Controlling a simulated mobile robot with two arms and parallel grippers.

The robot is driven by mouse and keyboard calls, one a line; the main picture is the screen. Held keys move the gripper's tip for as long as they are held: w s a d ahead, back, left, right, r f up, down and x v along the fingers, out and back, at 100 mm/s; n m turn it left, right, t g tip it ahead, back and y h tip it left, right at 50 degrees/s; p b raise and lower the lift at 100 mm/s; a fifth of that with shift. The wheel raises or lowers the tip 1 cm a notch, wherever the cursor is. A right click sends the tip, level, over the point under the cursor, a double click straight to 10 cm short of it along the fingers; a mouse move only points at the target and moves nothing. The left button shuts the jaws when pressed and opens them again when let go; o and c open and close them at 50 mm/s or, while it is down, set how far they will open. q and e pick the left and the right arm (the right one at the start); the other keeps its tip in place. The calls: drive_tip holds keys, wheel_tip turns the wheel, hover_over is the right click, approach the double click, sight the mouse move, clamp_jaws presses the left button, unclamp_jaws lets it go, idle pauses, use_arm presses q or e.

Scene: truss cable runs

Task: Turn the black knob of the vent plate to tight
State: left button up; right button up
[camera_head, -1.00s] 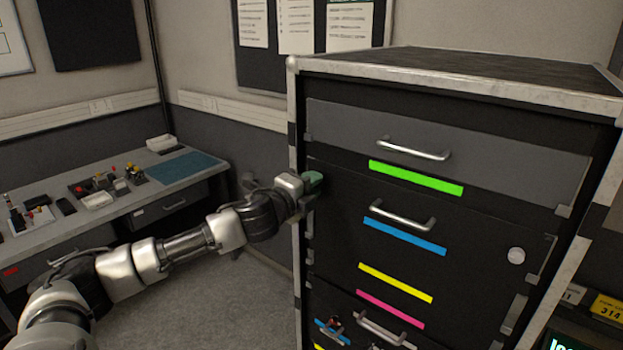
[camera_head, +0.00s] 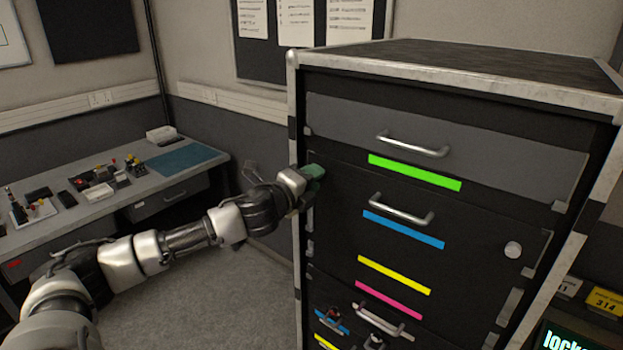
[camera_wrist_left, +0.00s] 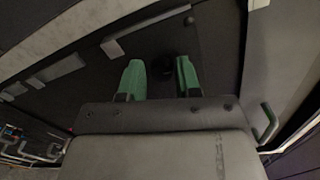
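In the left wrist view, a small dark round knob (camera_wrist_left: 166,65) stands on a black panel (camera_wrist_left: 215,45), between the two green fingers of my left gripper (camera_wrist_left: 161,72). The fingers are spread apart, one on each side of it. A gap shows beside the left finger; whether the right finger touches the knob I cannot tell. In the head view my left gripper (camera_head: 314,171) is at the left front edge of the black cabinet (camera_head: 450,75), and its fingers hide the knob. I cannot read the knob's setting. My right gripper is not in view.
Lower down are small fittings (camera_head: 332,314). A workbench (camera_head: 110,205) with small parts stands at the left. The floor (camera_head: 200,300) between is clear.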

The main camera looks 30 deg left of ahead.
use_arm(q)
drive_tip(key=shift+o, duration=1.3)
drive_tip(key=s+b, duration=0.9)
drive_tip(key=s, duration=0.1)
drive_tip(key=shift+s+a, duration=0.4)
